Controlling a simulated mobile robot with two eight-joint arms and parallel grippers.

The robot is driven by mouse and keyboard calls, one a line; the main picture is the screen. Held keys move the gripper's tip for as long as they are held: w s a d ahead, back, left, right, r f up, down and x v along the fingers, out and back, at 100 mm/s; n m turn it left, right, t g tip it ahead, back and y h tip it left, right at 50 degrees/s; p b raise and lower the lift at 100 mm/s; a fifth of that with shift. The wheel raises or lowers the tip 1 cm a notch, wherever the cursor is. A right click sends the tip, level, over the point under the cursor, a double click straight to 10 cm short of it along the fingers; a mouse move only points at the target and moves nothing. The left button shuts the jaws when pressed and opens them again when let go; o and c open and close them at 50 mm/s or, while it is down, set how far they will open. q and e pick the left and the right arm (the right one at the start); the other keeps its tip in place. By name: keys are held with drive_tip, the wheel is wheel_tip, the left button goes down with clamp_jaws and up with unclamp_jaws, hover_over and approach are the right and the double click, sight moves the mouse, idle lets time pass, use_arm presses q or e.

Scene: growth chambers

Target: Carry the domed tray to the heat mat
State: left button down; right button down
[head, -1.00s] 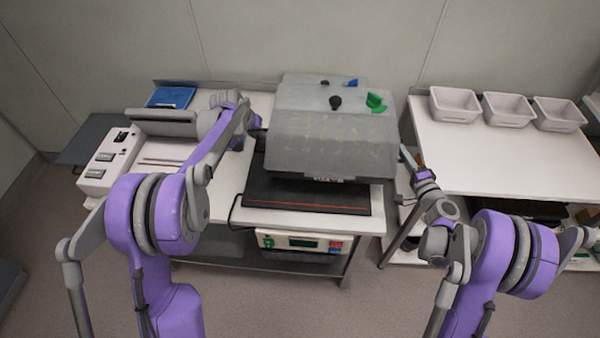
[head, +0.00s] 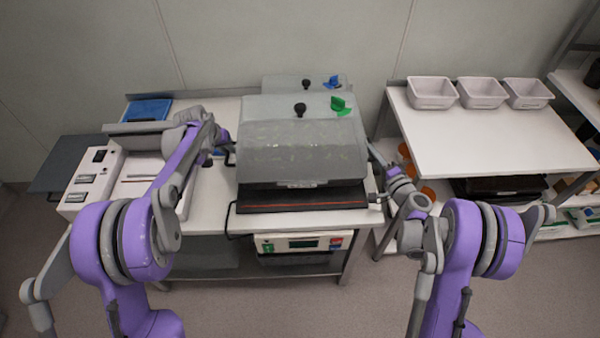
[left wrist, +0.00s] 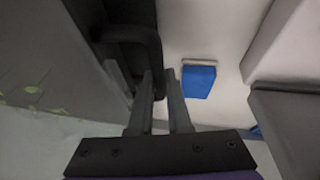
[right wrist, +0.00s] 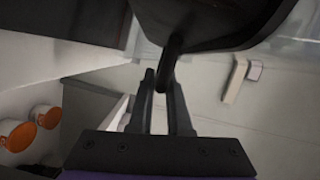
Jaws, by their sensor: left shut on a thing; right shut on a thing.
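The domed tray, with its translucent grey dome (head: 302,165), black knob and green vent, is level above the black heat mat (head: 300,205). The mat's front strip with a red line shows below it. I cannot tell whether the tray touches the mat. My left gripper (head: 230,152) is at the tray's left side. In the left wrist view it (left wrist: 160,100) is shut on a dark loop handle (left wrist: 150,40). My right gripper is at the tray's right side, and in the right wrist view it (right wrist: 163,92) is shut on the other handle (right wrist: 172,60).
A second domed tray with a blue vent (head: 332,82) stands behind. A white device (head: 90,180) and a blue tray (head: 148,110) are on the left of the bench. A separate white table (head: 490,135) with grey bins (head: 432,93) stands right. A controller (head: 302,243) sits below the mat.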

use_arm(q)
drive_tip(key=shift+f, duration=0.15)
use_arm(e)
drive_tip(key=shift+f, duration=0.15)
